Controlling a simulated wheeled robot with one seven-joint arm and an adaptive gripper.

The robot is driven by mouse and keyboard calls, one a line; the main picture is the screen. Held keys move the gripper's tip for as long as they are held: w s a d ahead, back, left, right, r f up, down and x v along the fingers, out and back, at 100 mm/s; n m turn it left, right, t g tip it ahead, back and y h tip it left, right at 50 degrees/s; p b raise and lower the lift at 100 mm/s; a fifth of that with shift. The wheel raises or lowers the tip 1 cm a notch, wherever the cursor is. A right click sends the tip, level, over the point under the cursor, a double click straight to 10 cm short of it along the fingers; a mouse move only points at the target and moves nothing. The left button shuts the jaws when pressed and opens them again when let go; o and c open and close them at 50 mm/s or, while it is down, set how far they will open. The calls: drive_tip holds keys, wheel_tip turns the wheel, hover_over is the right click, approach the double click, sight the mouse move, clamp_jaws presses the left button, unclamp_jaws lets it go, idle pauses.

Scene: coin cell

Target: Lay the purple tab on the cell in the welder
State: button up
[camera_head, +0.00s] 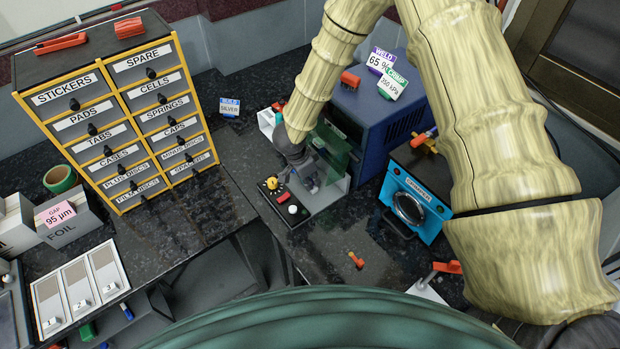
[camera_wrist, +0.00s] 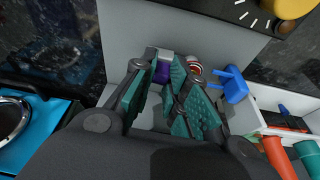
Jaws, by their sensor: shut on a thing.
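My gripper (camera_head: 308,182) is lowered at the welder (camera_head: 378,110), over its pale base plate (camera_head: 328,194). In the wrist view my gripper (camera_wrist: 165,85) has its teal-padded fingers closed around the small purple tab (camera_wrist: 161,73), with a pale grey piece at its far end. A small round part with a red and pale rim (camera_wrist: 195,69) shows just right of the fingertips; I cannot tell whether it is the cell. No cell shows clearly, and whether the tab touches anything below is hidden. In the head view the tab is hidden by my gripper.
A control panel with a yellow knob (camera_head: 271,183) stands left of the plate. A blue clip-like part (camera_wrist: 232,84) is close right of the fingers in the wrist view. The light-blue crimper (camera_head: 414,200) stands to the right. A drawer cabinet (camera_head: 125,120) is at left.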

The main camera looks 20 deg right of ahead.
idle(0.4)
drive_tip(key=o, duration=0.8)
drive_tip(key=shift+c, duration=0.2)
drive_tip(key=shift+r, duration=0.1)
drive_tip(key=v, duration=1.1)
drive_tip(key=shift+r, duration=0.35)
